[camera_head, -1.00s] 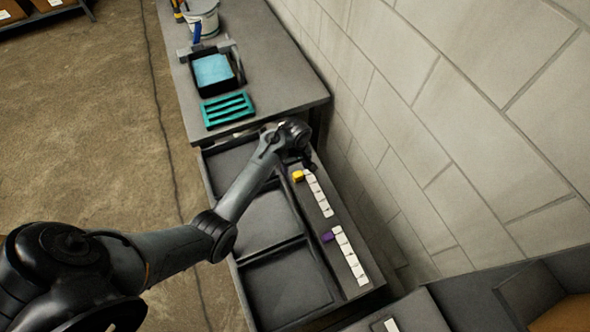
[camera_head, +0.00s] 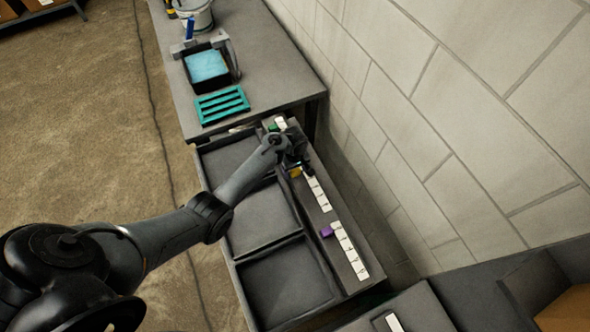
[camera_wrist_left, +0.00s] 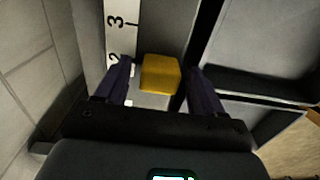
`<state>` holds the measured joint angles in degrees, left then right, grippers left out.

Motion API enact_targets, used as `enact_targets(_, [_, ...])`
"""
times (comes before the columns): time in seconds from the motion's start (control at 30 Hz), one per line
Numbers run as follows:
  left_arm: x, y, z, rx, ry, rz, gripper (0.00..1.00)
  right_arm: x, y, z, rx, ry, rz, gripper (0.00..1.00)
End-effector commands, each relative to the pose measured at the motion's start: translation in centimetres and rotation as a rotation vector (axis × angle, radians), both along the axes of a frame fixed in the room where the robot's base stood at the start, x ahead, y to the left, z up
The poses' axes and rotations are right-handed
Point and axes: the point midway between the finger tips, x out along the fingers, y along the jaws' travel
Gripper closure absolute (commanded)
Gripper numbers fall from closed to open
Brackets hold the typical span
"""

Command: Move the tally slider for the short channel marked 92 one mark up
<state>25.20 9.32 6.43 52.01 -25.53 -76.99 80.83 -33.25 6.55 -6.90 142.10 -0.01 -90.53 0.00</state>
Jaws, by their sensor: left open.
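My left gripper (camera_head: 297,162) is over the right side of the open drawer, at the yellow slider. In the left wrist view the open gripper (camera_wrist_left: 160,70) has its dark fingers on either side of the yellow slider (camera_wrist_left: 160,73), with a small gap visible on the left. The slider sits beside a white number strip (camera_wrist_left: 121,35) showing 3 and, partly hidden by a finger, 2. In the head view the yellow slider (camera_head: 295,172) is partly covered by the gripper. A purple slider (camera_head: 326,232) and a green slider (camera_head: 272,127) stand by other strips. No 92 is readable.
The drawer has several empty dark compartments (camera_head: 262,222) left of the slider strip. A grey bench (camera_head: 265,80) beyond holds a teal slotted rack (camera_head: 222,105), a black tray with a blue pad (camera_head: 207,66) and a bucket. A block wall (camera_head: 440,110) runs close along the right.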

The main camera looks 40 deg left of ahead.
Motion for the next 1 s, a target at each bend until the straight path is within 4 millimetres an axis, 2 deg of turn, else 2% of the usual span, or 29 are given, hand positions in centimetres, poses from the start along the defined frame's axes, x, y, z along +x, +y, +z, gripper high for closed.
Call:
enact_targets(0.3, [0.0, 0.0, -0.2, 0.0, -0.001, 0.0, 0.32, 0.0, -0.1, 0.0, -0.002, 0.0, 0.001, 0.49])
enact_targets(0.37, [0.0, 0.0, -0.2, 0.0, -0.001, 0.0, 0.4, 0.0, -0.1, 0.0, -0.004, -0.001, 0.003, 0.49])
enact_targets(0.77, [0.0, 0.0, -0.2, 0.0, 0.0, 0.0, 1.0, 0.0, -0.2, -0.1, -0.01, -0.001, 0.006, 0.49])
enact_targets(0.87, [0.0, -0.1, -0.2, 0.0, 0.0, 0.0, 1.0, 0.0, -0.2, 0.0, -0.009, 0.0, 0.006, 0.49])
enact_targets(1.0, [-0.7, -1.4, 0.2, -0.002, 0.004, -0.001, 1.0, 0.0, -0.2, 1.5, -0.008, 0.001, 0.005, 0.49])
